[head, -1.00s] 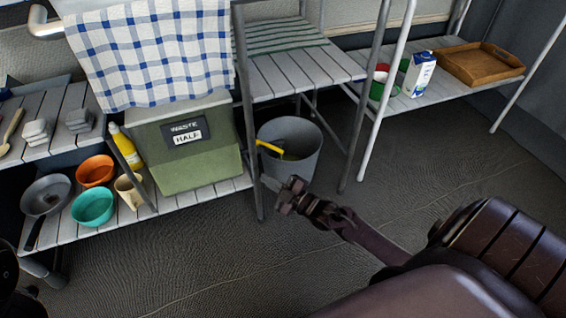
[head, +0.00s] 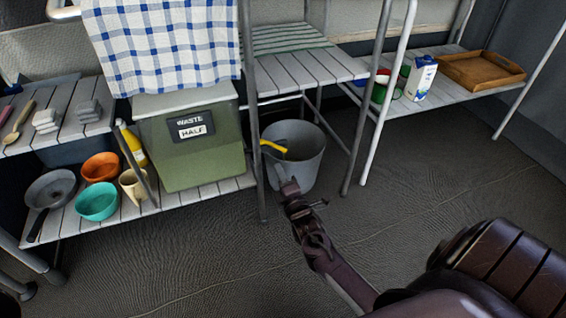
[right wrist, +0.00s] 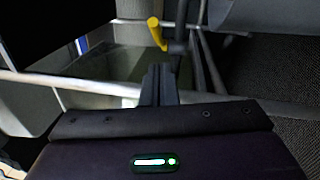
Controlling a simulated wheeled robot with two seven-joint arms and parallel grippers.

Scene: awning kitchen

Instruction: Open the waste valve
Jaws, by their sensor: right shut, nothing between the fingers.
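The waste container (head: 190,152) is a green box with a pale lid and a label reading "WASTE HALF", on the lower shelf. A yellow valve handle (head: 274,146) shows over the mouth of the grey bucket (head: 305,165), right of the box. It also shows in the right wrist view (right wrist: 156,34), just beyond my fingertips. My right gripper (head: 284,184) is shut and empty, in front of the bucket's lower left side, below the handle in the picture. Its closed fingers show in the right wrist view (right wrist: 158,72). The valve body is hard to make out. My left gripper is out of view.
A metal shelf leg (head: 257,150) stands between the box and the bucket. Bowls (head: 97,200), a mug and a pan (head: 50,188) sit on the lower shelf. Open floor (head: 200,265) lies in front.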

